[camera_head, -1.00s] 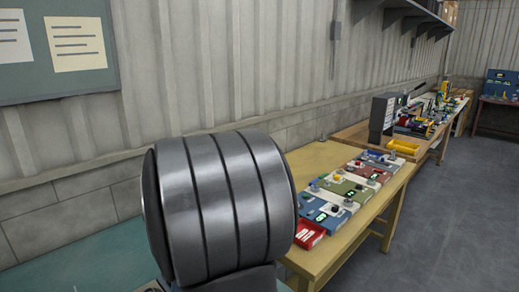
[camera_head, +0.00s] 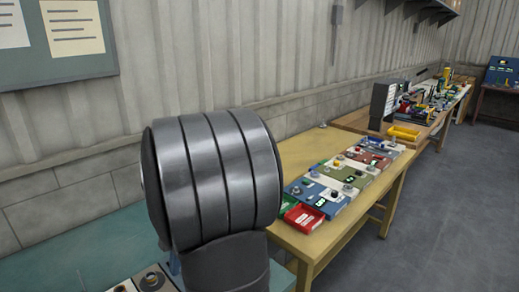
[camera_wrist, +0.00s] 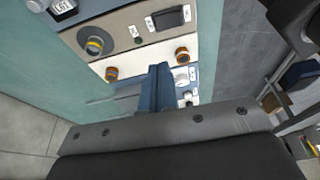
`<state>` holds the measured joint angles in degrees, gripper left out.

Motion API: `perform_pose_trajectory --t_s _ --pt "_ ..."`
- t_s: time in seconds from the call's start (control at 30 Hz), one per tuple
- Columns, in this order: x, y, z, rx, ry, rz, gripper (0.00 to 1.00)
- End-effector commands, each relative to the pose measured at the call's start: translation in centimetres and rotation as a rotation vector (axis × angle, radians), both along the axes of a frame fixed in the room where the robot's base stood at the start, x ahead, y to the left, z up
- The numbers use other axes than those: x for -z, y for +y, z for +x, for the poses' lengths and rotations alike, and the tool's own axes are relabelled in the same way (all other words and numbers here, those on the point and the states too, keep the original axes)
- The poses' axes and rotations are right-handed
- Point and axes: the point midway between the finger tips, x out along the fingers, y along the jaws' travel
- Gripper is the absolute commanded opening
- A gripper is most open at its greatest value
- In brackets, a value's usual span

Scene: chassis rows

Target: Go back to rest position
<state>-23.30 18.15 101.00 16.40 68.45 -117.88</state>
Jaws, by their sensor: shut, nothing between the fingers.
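My gripper (camera_wrist: 158,75) shows in the wrist view as narrow blue fingers, shut and empty, in front of my dark grey wrist body. Beyond the fingers is a chassis panel (camera_wrist: 150,48) with orange-ringed knobs, a small dark display and a white lower strip. Whether the fingertips touch the panel cannot be told. In the head view my large grey arm joint fills the middle left and hides what lies behind it. A corner of a panel with knobs (camera_head: 152,280) shows at the bottom edge there. My fingers are not clearly visible in the head view.
A teal bench top (camera_head: 70,250) lies at the lower left. A ribbed wall stands behind; the grey floor (camera_head: 440,230) at right is clear.

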Motion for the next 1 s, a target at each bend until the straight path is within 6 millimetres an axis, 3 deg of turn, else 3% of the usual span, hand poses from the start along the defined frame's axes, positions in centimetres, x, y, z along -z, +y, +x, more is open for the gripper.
perform_pose_trajectory --t_s 0.03,0.5,0.63,1.0 --pt "-0.2 0.0 0.1 -0.001 0.001 -0.001 0.00" --pt "9.1 0.5 -3.6 -0.001 0.006 -0.003 0.00" --pt "7.4 0.3 -2.9 0.003 -0.052 0.048 0.00" --pt "0.1 -1.5 -1.7 0.002 -0.049 0.043 0.00"
